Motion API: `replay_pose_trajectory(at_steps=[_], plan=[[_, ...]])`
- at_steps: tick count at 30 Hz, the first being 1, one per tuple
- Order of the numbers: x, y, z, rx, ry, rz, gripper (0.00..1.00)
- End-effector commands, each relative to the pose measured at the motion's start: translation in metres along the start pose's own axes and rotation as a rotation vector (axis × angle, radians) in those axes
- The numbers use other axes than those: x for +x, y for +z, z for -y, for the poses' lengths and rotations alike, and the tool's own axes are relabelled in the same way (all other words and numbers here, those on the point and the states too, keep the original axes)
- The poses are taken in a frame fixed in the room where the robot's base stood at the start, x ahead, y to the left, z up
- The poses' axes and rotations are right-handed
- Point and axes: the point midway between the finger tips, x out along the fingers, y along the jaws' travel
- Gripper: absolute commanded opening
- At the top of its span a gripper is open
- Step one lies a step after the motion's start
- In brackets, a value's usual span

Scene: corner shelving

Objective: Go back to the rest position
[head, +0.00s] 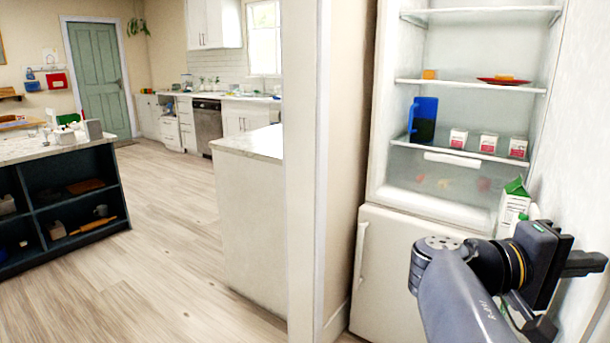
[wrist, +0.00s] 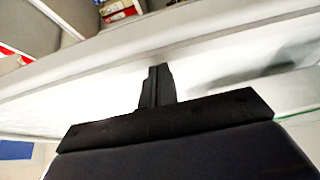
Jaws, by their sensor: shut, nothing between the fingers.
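My gripper (head: 590,263) is at the lower right of the head view, in front of the lower right part of the fridge (head: 400,270). In the wrist view its dark fingers (wrist: 157,82) are together and hold nothing. They point toward a pale shelf or panel edge (wrist: 60,70) that crosses the picture; I cannot tell whether they touch it. My arm reaches in from the bottom right of the head view. A white carton with a green top (head: 513,207) stands just behind my gripper, its lower part hidden.
The fridge shelves hold a blue pitcher (head: 423,120), several small red-and-white cartons (head: 488,143) and a red plate (head: 503,81). A wall edge (head: 302,170) stands left of the fridge. A counter (head: 250,215) and dark island (head: 70,205) lie further left, with open floor (head: 160,240) between.

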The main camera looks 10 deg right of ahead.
Motion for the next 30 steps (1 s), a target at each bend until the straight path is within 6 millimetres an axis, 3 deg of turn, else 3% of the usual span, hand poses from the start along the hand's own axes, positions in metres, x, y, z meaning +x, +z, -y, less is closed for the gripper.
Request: replay_pose_trajectory(at_steps=[14, 30], plan=[[-0.005, -0.001, 0.0, 0.0, -0.001, -0.003, 0.0], [-0.061, -0.001, 0.0, -0.001, -0.001, -0.006, 0.0]])
